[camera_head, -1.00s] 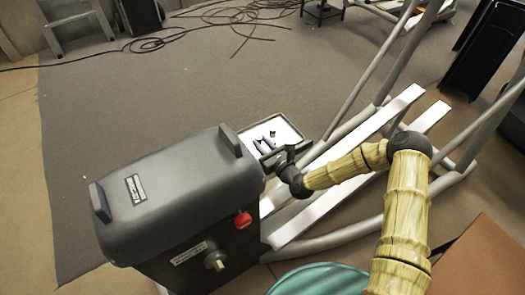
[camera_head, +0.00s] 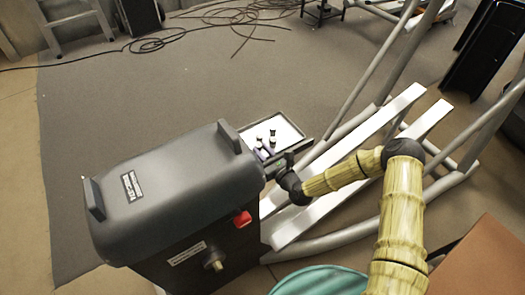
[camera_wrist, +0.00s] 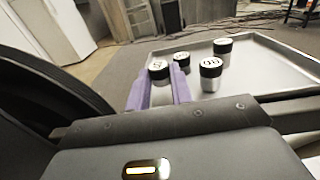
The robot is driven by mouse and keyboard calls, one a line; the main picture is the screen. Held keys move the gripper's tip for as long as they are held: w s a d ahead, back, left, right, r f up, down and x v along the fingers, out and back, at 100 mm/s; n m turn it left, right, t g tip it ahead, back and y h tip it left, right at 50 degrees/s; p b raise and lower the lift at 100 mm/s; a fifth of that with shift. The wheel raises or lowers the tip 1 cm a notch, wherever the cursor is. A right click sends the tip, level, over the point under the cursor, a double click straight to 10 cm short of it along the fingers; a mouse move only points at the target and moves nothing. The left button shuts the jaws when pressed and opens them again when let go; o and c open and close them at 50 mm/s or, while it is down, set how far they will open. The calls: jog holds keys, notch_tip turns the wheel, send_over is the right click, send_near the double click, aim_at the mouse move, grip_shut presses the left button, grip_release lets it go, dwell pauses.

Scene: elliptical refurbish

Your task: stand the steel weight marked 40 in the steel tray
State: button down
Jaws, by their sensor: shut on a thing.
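My gripper (camera_wrist: 160,88) has purple fingers and is shut on a small steel weight (camera_wrist: 158,64) with a dark band and a white marked top. I cannot read its mark surely. It looks upright at the near left edge of the steel tray (camera_wrist: 275,68); I cannot tell whether it touches the tray floor. Three similar weights stand upright in the tray: one just behind the held one (camera_wrist: 182,58), one to the right (camera_wrist: 211,72), and one farther back (camera_wrist: 222,47). In the head view my gripper (camera_head: 265,154) is at the tray's (camera_head: 291,127) near side.
A large dark grey machine housing (camera_head: 165,190) with a red button (camera_head: 242,218) stands close to the left of the tray. White rails (camera_head: 345,150) and grey tubes run to the right. Cables (camera_head: 235,18) lie on the floor behind.

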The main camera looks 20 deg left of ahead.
jog(key=shift+f, duration=0.1)
jog(key=c, duration=1.2)
grip_release()
jog(key=shift+c, duration=0.2)
jog(key=shift+r+p, duration=0.9)
jog(key=p+v, duration=0.1)
jog(key=v, duration=1.1)
jog(key=shift+f, duration=0.3)
